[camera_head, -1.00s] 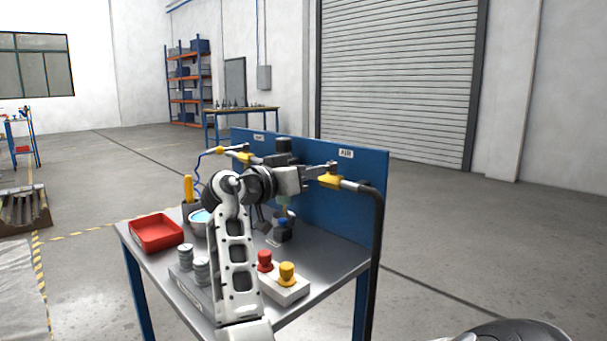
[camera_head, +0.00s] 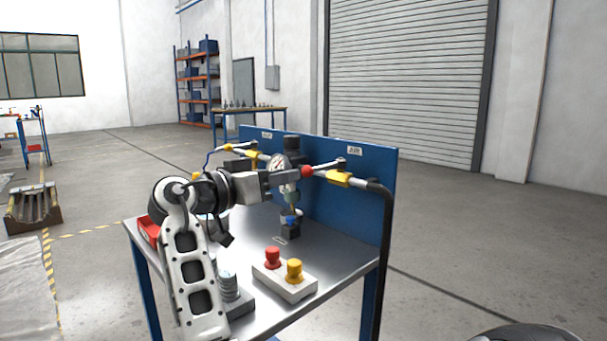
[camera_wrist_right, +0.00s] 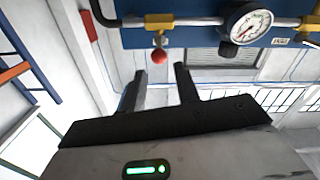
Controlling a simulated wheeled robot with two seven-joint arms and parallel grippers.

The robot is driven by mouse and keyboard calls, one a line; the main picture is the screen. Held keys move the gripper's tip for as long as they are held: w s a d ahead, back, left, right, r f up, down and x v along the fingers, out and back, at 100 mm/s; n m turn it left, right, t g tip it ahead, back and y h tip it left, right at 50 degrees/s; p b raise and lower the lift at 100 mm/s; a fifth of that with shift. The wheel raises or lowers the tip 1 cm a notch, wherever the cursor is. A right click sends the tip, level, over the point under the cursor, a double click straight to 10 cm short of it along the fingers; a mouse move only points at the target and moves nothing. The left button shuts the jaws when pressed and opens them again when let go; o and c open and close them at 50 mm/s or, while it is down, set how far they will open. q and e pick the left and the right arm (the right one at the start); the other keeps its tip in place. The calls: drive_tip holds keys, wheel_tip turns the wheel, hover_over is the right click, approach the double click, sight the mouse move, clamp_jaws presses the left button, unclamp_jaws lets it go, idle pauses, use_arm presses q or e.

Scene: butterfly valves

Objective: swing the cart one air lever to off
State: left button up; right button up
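The air valve (camera_head: 340,179) is a yellow body on the pipe by the AIR label (camera_head: 355,151) on the blue panel. Its grey lever ends in a red ball knob (camera_head: 307,171) to the left of the valve. My right gripper (camera_head: 291,180) is left of the knob, fingers pointing toward it. In the right wrist view, my right gripper (camera_wrist_right: 160,80) is open and empty. The red knob (camera_wrist_right: 159,57) shows between and beyond its fingertips, below the yellow valve (camera_wrist_right: 160,21), with no visible contact. My left gripper is out of view.
A pressure gauge (camera_head: 278,164) sits just behind my right gripper, and a second yellow valve (camera_head: 250,154) is left of it. The cart top (camera_head: 330,259) carries a button box (camera_head: 284,283), a red tray (camera_head: 149,230) and grey weights (camera_head: 229,287).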

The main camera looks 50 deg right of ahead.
drive_tip(key=v, duration=0.6)
idle(0.4)
